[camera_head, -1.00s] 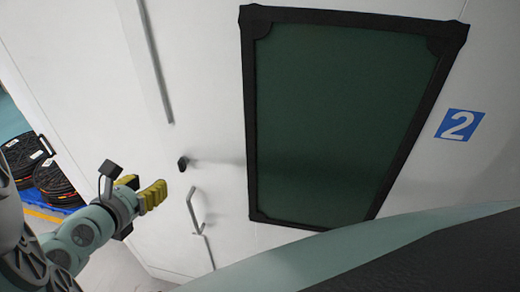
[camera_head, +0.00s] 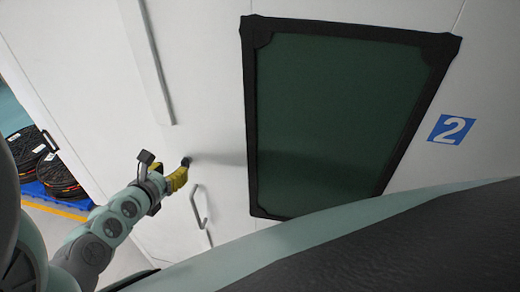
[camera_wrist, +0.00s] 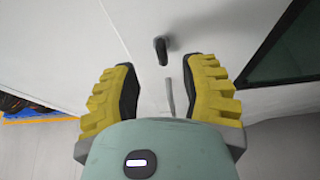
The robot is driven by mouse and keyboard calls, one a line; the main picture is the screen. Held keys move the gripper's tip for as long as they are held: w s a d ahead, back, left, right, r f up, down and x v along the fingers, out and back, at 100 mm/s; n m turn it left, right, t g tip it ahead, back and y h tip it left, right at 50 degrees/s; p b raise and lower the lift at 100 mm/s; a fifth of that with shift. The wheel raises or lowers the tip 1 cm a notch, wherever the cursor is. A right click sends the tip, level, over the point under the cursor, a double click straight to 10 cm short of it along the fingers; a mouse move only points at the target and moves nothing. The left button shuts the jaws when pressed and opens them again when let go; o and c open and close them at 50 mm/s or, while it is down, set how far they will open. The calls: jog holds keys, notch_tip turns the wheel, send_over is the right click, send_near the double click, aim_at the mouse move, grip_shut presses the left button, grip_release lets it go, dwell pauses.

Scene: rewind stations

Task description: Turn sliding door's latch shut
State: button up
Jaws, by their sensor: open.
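The sliding door (camera_head: 215,85) is a white panel with a dark framed window. Its latch (camera_head: 186,161) is a small black knob left of the window's lower part. In the wrist view the latch (camera_wrist: 161,50) stands just beyond the fingertips, roughly midway between them. My gripper (camera_head: 179,175) has yellow ribbed fingers and is beside the latch. In the wrist view my gripper (camera_wrist: 158,75) is open and empty, with one finger on each side. Whether a finger touches the latch cannot be told.
A grey bar handle (camera_head: 199,207) is on the door below the latch, close to my gripper. The dark window (camera_head: 335,120) and a blue "2" sign (camera_head: 451,129) are to the right. Black reels (camera_head: 58,175) on a blue base stand at the left.

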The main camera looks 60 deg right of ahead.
aim_at(183, 161)
jog(key=x, duration=0.6)
jog(key=shift+w+d+f+b, duration=0.1)
jog(key=shift+w+d+b, duration=0.05)
jog(key=shift+d+b, duration=0.2)
jog(key=shift+d+f, duration=0.15)
jog(key=shift+d, duration=0.3)
jog(key=shift+o, duration=0.4)
jog(key=shift+w, duration=0.1)
grip_shut()
jog(key=shift+a, duration=0.1)
